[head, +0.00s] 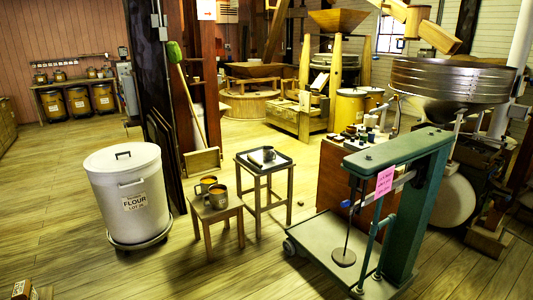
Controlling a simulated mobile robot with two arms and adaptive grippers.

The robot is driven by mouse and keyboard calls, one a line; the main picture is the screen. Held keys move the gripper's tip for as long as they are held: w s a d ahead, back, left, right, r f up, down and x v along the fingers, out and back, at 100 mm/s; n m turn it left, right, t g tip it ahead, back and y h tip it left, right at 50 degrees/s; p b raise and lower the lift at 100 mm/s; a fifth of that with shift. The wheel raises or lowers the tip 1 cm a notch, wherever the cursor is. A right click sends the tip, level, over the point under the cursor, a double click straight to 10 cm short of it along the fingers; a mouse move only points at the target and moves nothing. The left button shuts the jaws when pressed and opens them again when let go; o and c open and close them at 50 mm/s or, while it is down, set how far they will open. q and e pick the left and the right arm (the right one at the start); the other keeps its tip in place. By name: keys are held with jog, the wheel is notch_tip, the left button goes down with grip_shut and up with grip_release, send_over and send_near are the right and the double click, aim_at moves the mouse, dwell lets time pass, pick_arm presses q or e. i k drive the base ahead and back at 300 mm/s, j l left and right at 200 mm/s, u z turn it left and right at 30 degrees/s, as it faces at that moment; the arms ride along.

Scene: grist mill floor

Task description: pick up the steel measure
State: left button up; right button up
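A small grey metal-looking cup (268,153) rests on the dark-topped tall stand (245,159) in the middle of the head view; it looks most like the steel measure, but it is too small to be sure. Two dark handled cups with tan insides, a nearer one (218,200) and a farther one (207,184), stand on the low wooden stool (212,215) in front of and left of the stand. Neither of my grippers shows in the head view.
A white flour bin (124,185) on a wheeled base stands left of the stool. A green platform scale (418,205) with a pink tag (385,180) blocks the right front. A wooden cabinet (343,180) stands behind it. The plank floor in front of the stool is open.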

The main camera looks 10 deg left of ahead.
aim_at(215, 198)
jog(key=i+j+u, duration=0.3)
jog(key=i+u, duration=0.15)
jog(key=i, duration=0.2)
jog(key=i+u, duration=0.45)
jog(key=i, duration=0.2)
jog(key=i+l+u, duration=0.15)
jog(key=i+u, duration=0.3)
jog(key=i, duration=0.2)
